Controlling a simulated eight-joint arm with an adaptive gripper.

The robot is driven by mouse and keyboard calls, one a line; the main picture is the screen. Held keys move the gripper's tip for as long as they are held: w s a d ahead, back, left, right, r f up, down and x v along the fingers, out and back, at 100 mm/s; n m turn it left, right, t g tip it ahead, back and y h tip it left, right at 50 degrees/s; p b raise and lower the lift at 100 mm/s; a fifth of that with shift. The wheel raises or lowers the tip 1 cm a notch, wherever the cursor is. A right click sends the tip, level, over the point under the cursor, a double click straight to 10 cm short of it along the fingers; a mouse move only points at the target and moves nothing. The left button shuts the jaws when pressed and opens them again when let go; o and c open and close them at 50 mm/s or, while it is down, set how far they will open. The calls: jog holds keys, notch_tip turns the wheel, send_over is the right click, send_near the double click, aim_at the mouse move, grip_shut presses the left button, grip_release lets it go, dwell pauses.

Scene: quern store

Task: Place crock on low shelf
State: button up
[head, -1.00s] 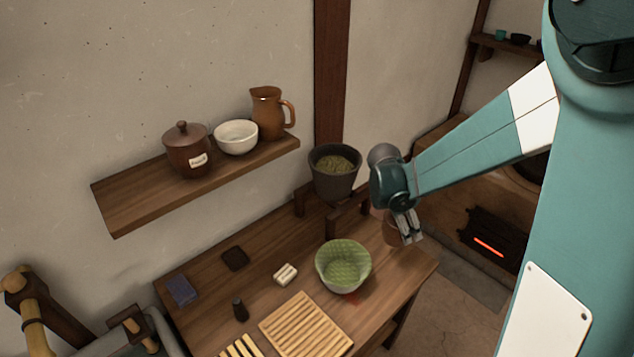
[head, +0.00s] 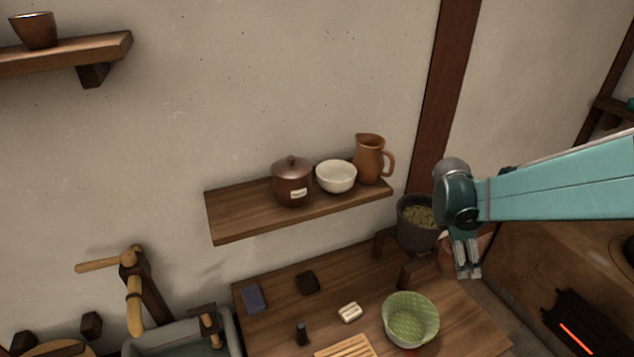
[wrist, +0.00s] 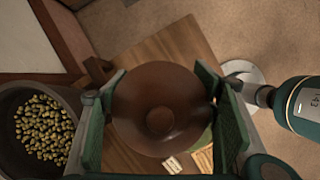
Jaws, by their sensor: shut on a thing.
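My gripper (head: 467,268) is shut on a round brown crock (wrist: 140,100), held between the two green finger pads in the wrist view. From above, the crock shows a smaller circle at its middle; I cannot tell whether that is a lid knob or the inside. In the head view it is mostly hidden behind the fingers, above the right end of the table. The low wall shelf (head: 228,222) is to the left of and higher than my gripper. Its left part is bare.
On the shelf stand a labelled lidded jar (head: 292,185), a white bowl (head: 336,176) and a brown jug (head: 369,160). A dark pot of grain (head: 416,226) is close beside my gripper. A green bowl (head: 411,318) sits on the table. A higher shelf (head: 60,55) is at upper left.

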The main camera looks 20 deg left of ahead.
jog(key=s+a+r+m+p, duration=0.1)
jog(key=s+a+r+p, duration=0.1)
jog(key=a+r+p, duration=0.8)
jog(key=s+a+r+p, duration=0.25)
jog(key=a+r, duration=0.95)
jog(key=r, duration=0.7)
jog(key=s+a+r+n+p, duration=0.2)
jog(key=a, duration=0.6)
jog(key=s+a+r+n+t+p, duration=0.1)
jog(key=s+a+r+n+p, duration=0.1)
jog(key=a, duration=0.6)
jog(key=s+a+r+n+y+p, duration=0.1)
jog(key=s+a, duration=0.3)
jog(key=a, duration=0.4)
jog(key=shift+s+r+n+t+p, duration=0.1)
jog(key=shift+r+n+t+p, duration=0.3)
jog(key=shift+r+n+p, duration=0.35)
jog(key=s+a+f+n+t+y+b, duration=0.1)
jog(key=s+a+f+n+b, duration=0.2)
jog(key=s+a+f+n, duration=0.2)
jog(key=shift+a+f+y+b, duration=0.3)
jog(key=shift+a+f, duration=1.6)
jog(key=shift+a, duration=0.65)
